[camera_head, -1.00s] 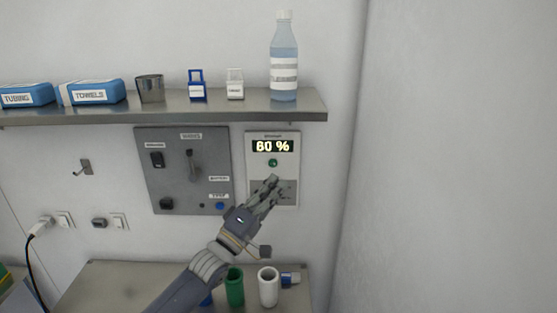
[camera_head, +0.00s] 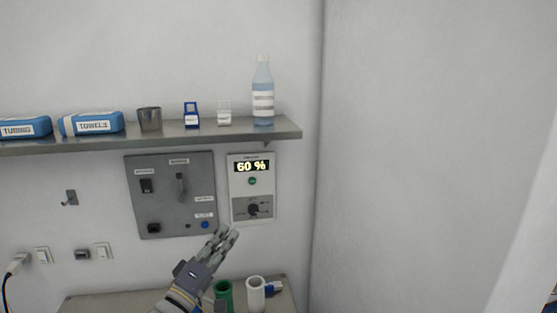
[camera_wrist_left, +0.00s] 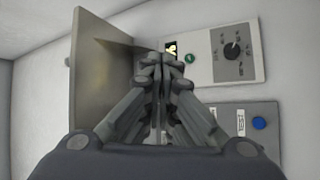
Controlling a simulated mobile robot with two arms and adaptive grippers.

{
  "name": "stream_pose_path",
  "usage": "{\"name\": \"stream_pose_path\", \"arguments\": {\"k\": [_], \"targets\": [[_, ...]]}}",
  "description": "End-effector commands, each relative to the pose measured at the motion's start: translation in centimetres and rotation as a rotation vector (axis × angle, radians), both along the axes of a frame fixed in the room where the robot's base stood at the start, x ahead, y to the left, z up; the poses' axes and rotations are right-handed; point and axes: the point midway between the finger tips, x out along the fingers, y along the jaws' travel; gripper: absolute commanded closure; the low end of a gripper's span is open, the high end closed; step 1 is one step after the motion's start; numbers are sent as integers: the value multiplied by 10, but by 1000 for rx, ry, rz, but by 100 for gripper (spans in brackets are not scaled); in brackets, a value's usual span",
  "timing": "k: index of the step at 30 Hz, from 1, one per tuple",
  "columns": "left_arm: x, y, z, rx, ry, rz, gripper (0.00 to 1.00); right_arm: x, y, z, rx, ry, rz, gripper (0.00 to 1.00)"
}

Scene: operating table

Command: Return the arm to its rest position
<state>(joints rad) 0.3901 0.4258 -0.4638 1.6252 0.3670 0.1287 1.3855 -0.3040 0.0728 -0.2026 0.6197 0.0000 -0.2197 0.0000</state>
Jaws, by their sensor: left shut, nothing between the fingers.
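My left gripper (camera_head: 226,238) is shut and empty in the head view, below the grey switch panel and the dimmer box. In the left wrist view its fingers (camera_wrist_left: 160,62) are closed together. The white dimmer box (camera_head: 237,200) shows "60 %" on its display, with a green light below and a dark round knob (camera_head: 253,209) on a grey plate. The knob also shows in the left wrist view (camera_wrist_left: 232,52). The gripper is apart from the knob. My right gripper is in neither view.
A metal shelf (camera_head: 220,134) above holds blue packs, a metal cup (camera_head: 149,119), small boxes and a bottle (camera_head: 263,95). Below, a counter (camera_head: 110,302) holds a green cup (camera_head: 224,293) and a white cup (camera_head: 256,293). The wall at right is bare.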

Motion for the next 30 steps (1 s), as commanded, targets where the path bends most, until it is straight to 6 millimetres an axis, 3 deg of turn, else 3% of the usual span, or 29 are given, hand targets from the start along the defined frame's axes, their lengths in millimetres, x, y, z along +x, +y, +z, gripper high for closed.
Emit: {"name": "stream_pose_path", "arguments": {"k": [7,14,17,21,24,30], "targets": [[-20,-13,-48,161,99,52,100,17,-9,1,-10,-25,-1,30],[-57,-19,-112,409,235,99,100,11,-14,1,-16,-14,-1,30],[-89,-18,-151,577,326,109,100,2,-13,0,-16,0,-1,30],[-153,-3,-207,866,481,86,100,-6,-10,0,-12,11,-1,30],[-204,13,-238,1059,588,36,100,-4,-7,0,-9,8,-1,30],[-288,42,-271,1320,748,-92,100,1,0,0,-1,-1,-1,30]]}}
